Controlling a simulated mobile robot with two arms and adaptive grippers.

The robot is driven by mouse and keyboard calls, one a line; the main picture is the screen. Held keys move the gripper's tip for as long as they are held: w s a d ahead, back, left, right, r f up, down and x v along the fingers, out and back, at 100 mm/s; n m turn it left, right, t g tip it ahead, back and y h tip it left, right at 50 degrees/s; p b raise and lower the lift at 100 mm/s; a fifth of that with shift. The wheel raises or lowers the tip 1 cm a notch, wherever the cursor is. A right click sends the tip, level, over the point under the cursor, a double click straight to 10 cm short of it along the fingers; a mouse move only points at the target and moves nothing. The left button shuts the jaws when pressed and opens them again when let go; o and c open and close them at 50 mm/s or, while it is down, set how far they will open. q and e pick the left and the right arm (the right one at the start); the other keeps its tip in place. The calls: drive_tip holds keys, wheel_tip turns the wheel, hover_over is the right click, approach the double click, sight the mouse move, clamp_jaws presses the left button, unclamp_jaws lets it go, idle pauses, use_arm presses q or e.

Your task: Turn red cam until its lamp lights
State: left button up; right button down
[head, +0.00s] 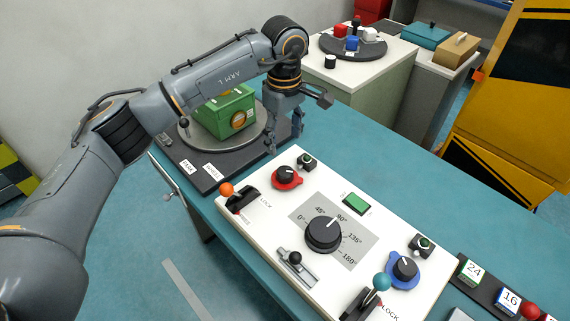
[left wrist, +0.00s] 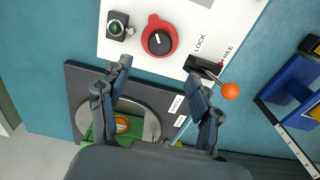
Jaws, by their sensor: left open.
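The red cam (head: 286,183) with its black knob sits at the far left part of the white panel (head: 265,245). It also shows at the top of the left wrist view (left wrist: 160,53). Its small lamp (head: 306,161) stands just beside it and looks dark green, with no clear glow; it is also in the left wrist view (left wrist: 116,27). My left gripper (head: 284,145) is open and empty, above the panel's far edge and apart from the red cam. In the left wrist view the cam lies beyond the fingertips (left wrist: 159,73). My right gripper is in neither view.
An orange-ball lever (head: 227,189) by the LOCK label stands close to the red cam. A black dial (head: 323,234), a slider (head: 296,258), a blue cam (head: 404,271) and a teal-ball lever (head: 381,282) share the panel. A green box (head: 227,112) sits on a turntable behind.

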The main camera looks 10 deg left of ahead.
sight(284, 171)
use_arm(q)
wheel_tip(284, 171, down, 10)
drive_tip(key=shift+r+p, duration=0.2)
drive_tip(key=shift+p, duration=1)
drive_tip(key=shift+f, duration=0.6)
drive_tip(key=c, duration=1.1)
drive_tip(key=shift+f+n+b, duration=0.1)
drive_tip(key=shift+n+b, duration=0.8)
drive_tip(key=shift+c, duration=0.2)
drive_tip(key=n+b, duration=0.2)
drive_tip(key=shift+n, duration=0.3)
drive_tip(key=n+b, duration=0.2)
drive_tip(key=n, duration=0.1)
drive_tip(key=shift+n+b, duration=0.75)
drive_tip(key=shift+n, duration=0.85)
